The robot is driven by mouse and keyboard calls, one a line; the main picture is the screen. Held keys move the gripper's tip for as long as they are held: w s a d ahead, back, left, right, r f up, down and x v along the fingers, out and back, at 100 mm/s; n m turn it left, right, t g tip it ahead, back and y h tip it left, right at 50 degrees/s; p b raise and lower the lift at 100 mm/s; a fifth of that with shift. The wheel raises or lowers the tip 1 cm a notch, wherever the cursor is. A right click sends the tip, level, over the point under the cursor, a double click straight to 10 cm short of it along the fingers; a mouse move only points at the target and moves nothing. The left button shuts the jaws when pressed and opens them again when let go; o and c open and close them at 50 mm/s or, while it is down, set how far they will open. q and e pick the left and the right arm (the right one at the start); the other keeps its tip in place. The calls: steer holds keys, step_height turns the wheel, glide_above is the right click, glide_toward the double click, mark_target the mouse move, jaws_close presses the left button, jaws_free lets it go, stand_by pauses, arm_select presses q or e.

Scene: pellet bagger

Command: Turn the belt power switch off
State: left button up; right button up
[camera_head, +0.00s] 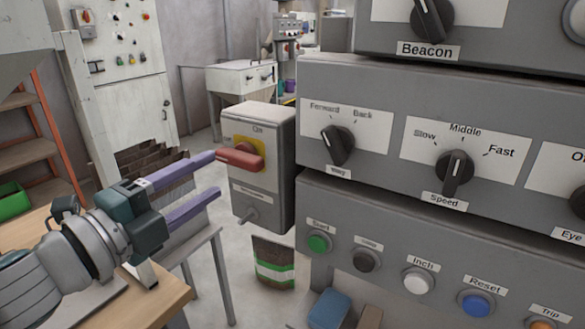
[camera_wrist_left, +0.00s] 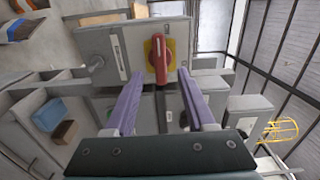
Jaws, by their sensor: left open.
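The belt power switch is a grey box (camera_head: 262,190) with a red handle (camera_head: 240,160) on a yellow plate (camera_head: 252,144). An "On" label shows above the plate; the handle points left, toward my gripper. In the left wrist view the red handle (camera_wrist_left: 158,62) lies between the lines of the two fingers, ahead of the tips. My left gripper (camera_head: 215,173) is open and empty, its purple fingers reaching toward the handle. The upper fingertip looks very near the handle's end; I cannot tell whether it touches. My right gripper is not in view.
The grey control panel (camera_head: 385,200) stands close to the right of the switch box, with knobs and several push buttons. A small lever (camera_head: 247,217) sticks out low on the switch box. A wooden table (camera_head: 158,297) is below my left arm.

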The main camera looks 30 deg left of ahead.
arm_select(q)
steer(key=shift+s+a, duration=0.15)
steer(key=shift+s, duration=1.85)
